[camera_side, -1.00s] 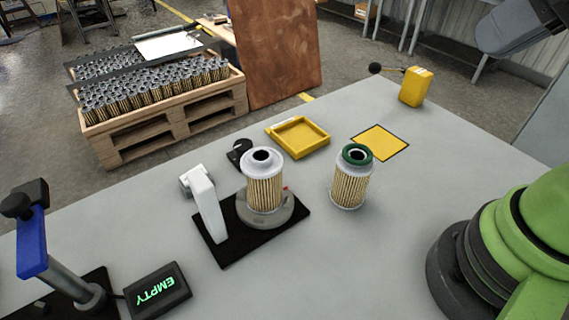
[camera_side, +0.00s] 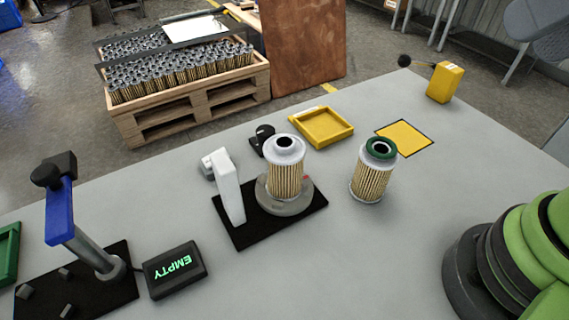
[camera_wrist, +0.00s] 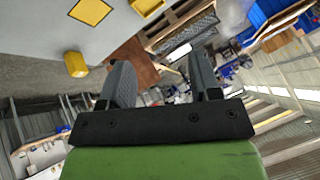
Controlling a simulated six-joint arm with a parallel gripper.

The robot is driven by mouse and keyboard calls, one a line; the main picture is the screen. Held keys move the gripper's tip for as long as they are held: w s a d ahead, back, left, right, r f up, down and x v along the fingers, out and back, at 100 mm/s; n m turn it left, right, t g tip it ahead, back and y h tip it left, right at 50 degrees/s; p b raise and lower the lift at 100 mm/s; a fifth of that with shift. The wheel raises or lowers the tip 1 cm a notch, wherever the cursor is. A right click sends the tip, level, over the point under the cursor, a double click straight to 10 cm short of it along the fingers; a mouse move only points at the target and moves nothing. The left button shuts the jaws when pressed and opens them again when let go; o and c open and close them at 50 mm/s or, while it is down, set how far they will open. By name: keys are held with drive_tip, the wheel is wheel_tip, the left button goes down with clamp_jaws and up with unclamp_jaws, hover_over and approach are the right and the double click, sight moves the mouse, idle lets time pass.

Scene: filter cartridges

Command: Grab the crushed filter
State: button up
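A pleated filter with a white cap (camera_side: 287,180) stands upright on a round grey base (camera_side: 272,205) in the side view. A second pleated filter with a green ring on top (camera_side: 371,183) stands on the table to its right. I cannot make out clear crushing on either one. My gripper (camera_wrist: 161,70) shows in the wrist view with its two grey fingers apart and nothing between them. It points out over the room, away from both filters. The fingers cannot be made out in the side view.
A white upright device (camera_side: 229,187) stands beside the round base. A blue-handled stand (camera_side: 61,212) and a display reading EMPTY (camera_side: 174,269) are at the left. A yellow tray (camera_side: 321,127) and yellow square (camera_side: 404,138) lie behind. The table's front middle is clear.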

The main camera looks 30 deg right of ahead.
drive_tip(key=o, duration=0.7)
drive_tip(key=n+g+h, duration=0.2)
drive_tip(key=n+g, duration=0.4)
drive_tip(key=g, duration=0.1)
hover_over(284, 141)
drive_tip(key=f, duration=1.1)
drive_tip(key=shift+s+d+f, duration=0.2)
drive_tip(key=shift+s+d, duration=0.15)
drive_tip(key=shift+d, duration=0.05)
drive_tip(key=f, duration=0.5)
drive_tip(key=shift+w+a+f, duration=0.1)
drive_tip(key=shift+a+f, duration=0.1)
drive_tip(key=shift+a, duration=0.2)
drive_tip(key=shift+w+f, duration=0.15)
drive_tip(key=shift+f, duration=1.3)
drive_tip(key=shift+w+f, duration=0.1)
drive_tip(key=shift+f, duration=1.35)
